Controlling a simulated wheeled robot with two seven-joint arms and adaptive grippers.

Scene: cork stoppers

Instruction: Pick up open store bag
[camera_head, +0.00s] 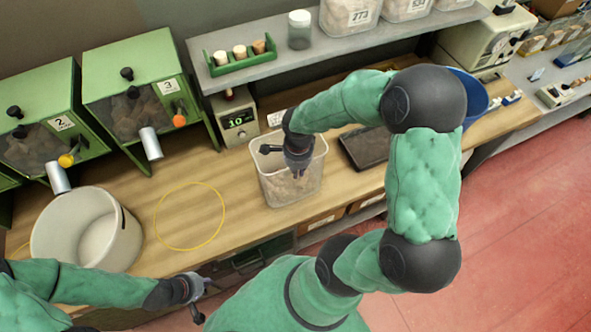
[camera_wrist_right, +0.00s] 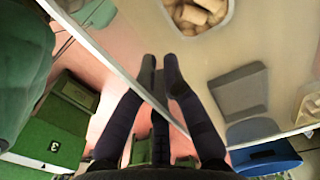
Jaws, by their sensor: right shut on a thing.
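A clear, open-topped holder of corks (camera_head: 282,190) stands on the wooden bench; it may be the open store bag. My right gripper (camera_head: 298,172) points down in front of or over its opening; the exact height is unclear. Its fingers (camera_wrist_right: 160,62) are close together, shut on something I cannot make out. A pale open holder of corks (camera_wrist_right: 195,15) shows beyond the fingertips in the right wrist view. Closed-looking clear bags (camera_head: 349,15) with labels stand on the shelf. My left gripper (camera_head: 208,301) has its fingers apart and is empty, near the bench's front edge.
A large white bucket (camera_head: 75,232) and a yellow ring (camera_head: 160,235) are on the left of the bench. Green dispensers (camera_head: 140,65) stand behind them. A dark tray (camera_head: 360,152) and a blue bin (camera_head: 476,97) are to the right. The grey shelf (camera_head: 340,48) overhangs the back.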

